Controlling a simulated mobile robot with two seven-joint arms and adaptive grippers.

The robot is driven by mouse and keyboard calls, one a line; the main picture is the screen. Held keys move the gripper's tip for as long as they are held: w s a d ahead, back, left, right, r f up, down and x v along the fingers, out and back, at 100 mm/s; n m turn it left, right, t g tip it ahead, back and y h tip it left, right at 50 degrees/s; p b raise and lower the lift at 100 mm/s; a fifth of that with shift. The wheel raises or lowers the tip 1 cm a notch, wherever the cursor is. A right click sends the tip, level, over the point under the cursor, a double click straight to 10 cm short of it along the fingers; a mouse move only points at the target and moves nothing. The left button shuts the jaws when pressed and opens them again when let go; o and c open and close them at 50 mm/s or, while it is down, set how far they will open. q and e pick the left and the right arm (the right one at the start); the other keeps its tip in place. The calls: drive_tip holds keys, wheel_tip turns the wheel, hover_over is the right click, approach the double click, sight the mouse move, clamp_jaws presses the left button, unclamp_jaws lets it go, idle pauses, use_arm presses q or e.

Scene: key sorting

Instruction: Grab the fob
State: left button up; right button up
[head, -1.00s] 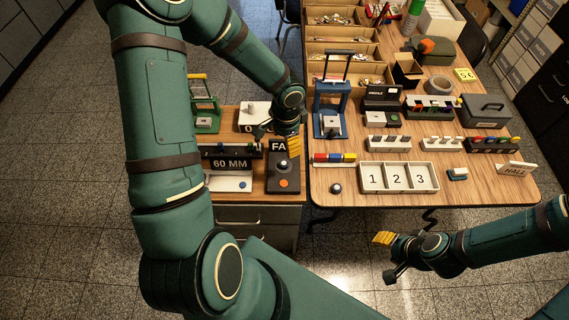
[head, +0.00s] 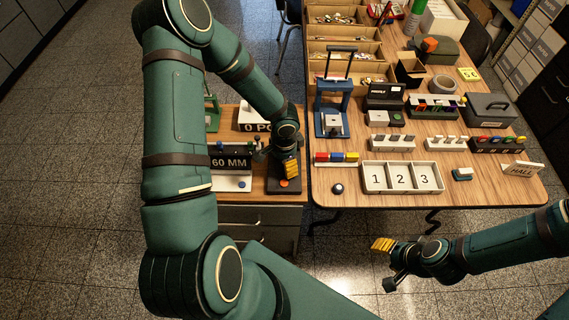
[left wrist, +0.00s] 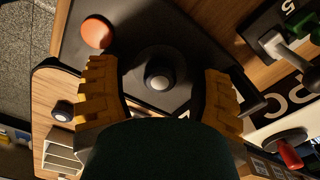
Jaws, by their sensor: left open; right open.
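A dark round piece with a pale top (left wrist: 160,75) stands on a dark plate (left wrist: 150,35) and looks like the fob, though no label on it can be read. The plate (head: 275,186) lies on the low cabinet, with an orange disc (head: 284,183) near its front. My left gripper (head: 290,170) is open above the plate, its yellow fingers on either side of the round piece in the left wrist view, with no visible contact. It hides the piece in the head view. A similar round piece (head: 337,188) sits on the table's front left. My right gripper (head: 382,245) is empty, off the table's front.
A 60 MM block (head: 230,162) stands left of the plate, and a 0 PC sign (head: 253,117) behind. To the right, the table (head: 350,205) carries a white 1-2-3 tray (head: 402,190), a blue press frame (head: 331,105) and key racks. A gap separates cabinet and table.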

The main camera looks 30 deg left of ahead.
use_arm(q)
drive_tip(key=c, duration=0.9)
drive_tip(key=shift+r, duration=0.1)
